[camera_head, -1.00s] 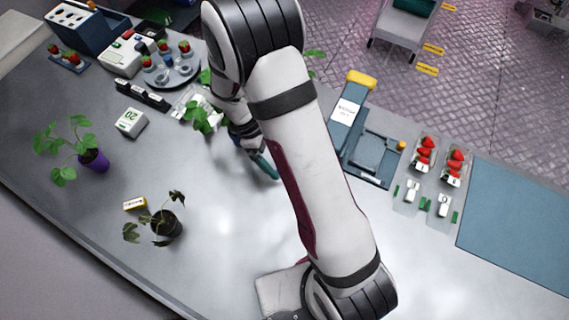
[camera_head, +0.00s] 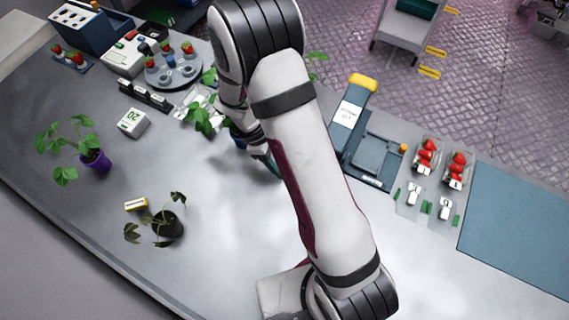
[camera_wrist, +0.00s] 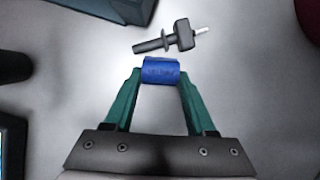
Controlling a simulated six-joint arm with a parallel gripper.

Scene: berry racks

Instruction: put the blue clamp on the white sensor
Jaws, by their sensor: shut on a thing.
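My gripper (camera_wrist: 160,75) is shut on a short blue cylinder, the blue clamp (camera_wrist: 160,70), held between its two green fingertips. In the head view the gripper (camera_head: 272,165) is low over the table, partly hidden by my arm, and the clamp cannot be made out there. A dark grey part with a handle, collar, block and thin white tip (camera_wrist: 184,34) lies just beyond the clamp in the wrist view, apart from it. A small white device reading 20 (camera_head: 133,122) stands on the table at left. I cannot tell which thing is the white sensor.
Potted plants (camera_head: 95,160) (camera_head: 167,224) stand on the left of the grey table (camera_head: 225,215). A round rack (camera_head: 172,72) with berries is at the back. A blue-grey station (camera_head: 372,160) and berry trays (camera_head: 425,165) are at right. The front middle is clear.

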